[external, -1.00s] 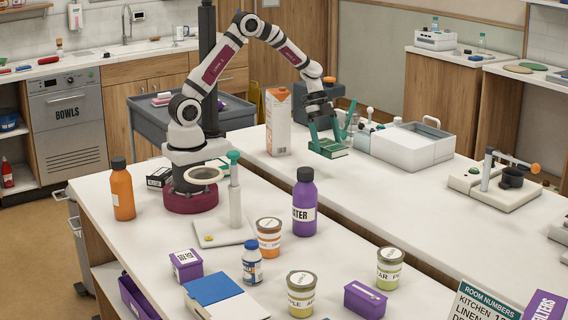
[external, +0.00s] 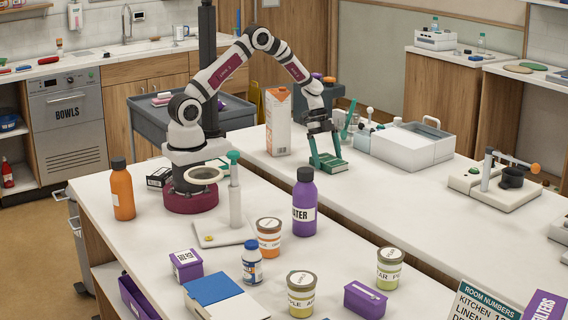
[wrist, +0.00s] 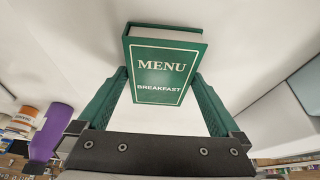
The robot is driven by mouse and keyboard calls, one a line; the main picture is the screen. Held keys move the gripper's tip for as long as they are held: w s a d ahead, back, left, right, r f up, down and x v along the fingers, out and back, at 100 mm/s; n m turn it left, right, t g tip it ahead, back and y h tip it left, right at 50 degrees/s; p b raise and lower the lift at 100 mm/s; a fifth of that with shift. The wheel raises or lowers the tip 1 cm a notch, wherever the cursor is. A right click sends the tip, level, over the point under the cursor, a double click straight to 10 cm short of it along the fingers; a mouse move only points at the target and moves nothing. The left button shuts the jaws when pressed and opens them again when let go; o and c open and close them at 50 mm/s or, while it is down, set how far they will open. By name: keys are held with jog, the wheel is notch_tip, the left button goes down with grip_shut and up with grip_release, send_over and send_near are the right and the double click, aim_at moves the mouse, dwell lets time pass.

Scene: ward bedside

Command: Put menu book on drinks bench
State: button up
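The menu book (wrist: 162,72) is green with white pages and the words "MENU" and "BREAKFAST" on its cover. It sits between the two green fingers of my gripper (wrist: 160,82), which press on its sides in the wrist view. In the external view my gripper (external: 328,152) points down with the book (external: 331,165) at its fingertips, over the white far bench (external: 400,205). I cannot tell whether the book touches the bench top. No label shows which surface is the drinks bench.
An orange-white carton (external: 278,125) stands left of my gripper. A purple bottle (external: 304,205) and several jars stand on the near bench. The far bench's middle is clear.

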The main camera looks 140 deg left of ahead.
jog(key=shift+r, duration=0.1)
jog(key=v, duration=1.2)
jog(key=w+d+r+m+g+h, duration=0.15)
jog(key=w+d+r, duration=0.25)
jog(key=w+d, duration=0.6)
jog(key=w+d+r+m+g, duration=0.25)
jog(key=w+d, duration=0.45)
jog(key=d, duration=0.7)
jog(key=s+d+y, duration=0.1)
jog(key=s+d, duration=0.3)
jog(key=d, duration=0.4)
jog(key=s+d+m+y, duration=0.1)
jog(key=s+d+y, duration=0.1)
jog(key=s+d, duration=0.3)
jog(key=d, duration=0.4)
jog(key=shift+d+f+m+g, duration=0.2)
jog(key=shift+d+m+g, duration=0.05)
jog(key=shift+m+g, duration=0.05)
